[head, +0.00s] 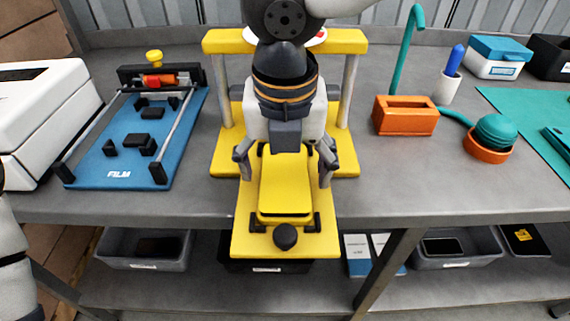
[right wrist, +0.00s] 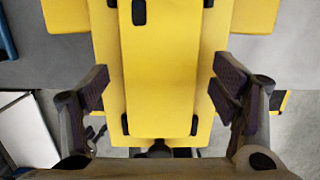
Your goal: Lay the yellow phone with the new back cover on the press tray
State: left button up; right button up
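The yellow phone (head: 285,192) lies flat on the yellow press tray (head: 255,245), between black corner stops. Its back cover faces up. In the right wrist view the phone (right wrist: 160,80) shows a dark camera cutout at the top, and the tray (right wrist: 215,45) shows on both sides of it. The tray sticks out in front of the yellow press (head: 232,85), with a black knob (head: 285,236) at its front. My right gripper (head: 285,176) is open above the tray, one finger on each side of the phone, apart from it. My left gripper is out of view.
A blue film jig (head: 125,170) and a white box (head: 40,110) stand to the left. An orange holder (head: 405,115), a white cup with a blue item (head: 447,85) and an orange bowl (head: 487,145) stand to the right. Grey bins (head: 455,260) sit on the lower shelf.

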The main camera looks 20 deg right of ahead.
notch_tip(320, 180, up, 12)
jog(key=s, duration=0.1)
jog(key=shift+s+a, duration=0.25)
jog(key=shift+s, duration=0.15)
